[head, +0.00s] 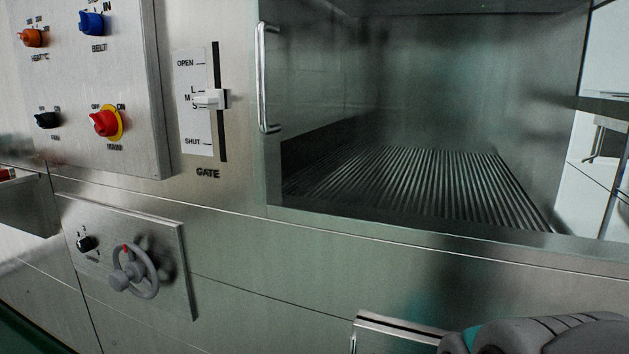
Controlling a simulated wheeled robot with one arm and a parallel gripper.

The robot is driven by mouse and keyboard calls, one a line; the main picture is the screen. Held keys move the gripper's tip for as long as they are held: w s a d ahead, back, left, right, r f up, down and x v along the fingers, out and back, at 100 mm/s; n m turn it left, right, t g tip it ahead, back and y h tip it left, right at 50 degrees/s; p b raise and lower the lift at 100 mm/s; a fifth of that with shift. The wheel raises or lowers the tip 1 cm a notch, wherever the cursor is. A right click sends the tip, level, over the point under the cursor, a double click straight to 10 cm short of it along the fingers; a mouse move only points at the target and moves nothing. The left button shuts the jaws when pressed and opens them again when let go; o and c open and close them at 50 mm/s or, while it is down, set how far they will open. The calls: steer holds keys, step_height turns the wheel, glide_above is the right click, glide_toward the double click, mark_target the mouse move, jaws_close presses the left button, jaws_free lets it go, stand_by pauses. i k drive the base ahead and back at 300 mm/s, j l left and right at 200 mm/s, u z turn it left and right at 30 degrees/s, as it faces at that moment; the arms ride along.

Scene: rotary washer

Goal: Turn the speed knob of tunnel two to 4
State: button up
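A steel control panel (130,140) at the upper left carries an orange knob (33,38), a blue knob (92,23) labelled BELT, a black knob (47,120) and a red knob (103,123) on a yellow plate. A lower plate (178,262) holds a small black knob (86,243) and a grey handwheel (135,271) with a red mark. Most small labels are too blurred to read, so I cannot tell which knob is the speed knob or which tunnel this is.
A GATE slider (210,99) sits mid-slot between OPEN and SHUT. Right of it, a vertical bar handle (265,78) borders an open steel tunnel with a ribbed floor (420,187).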

mark_target(84, 245)
steer(key=u, duration=1.45)
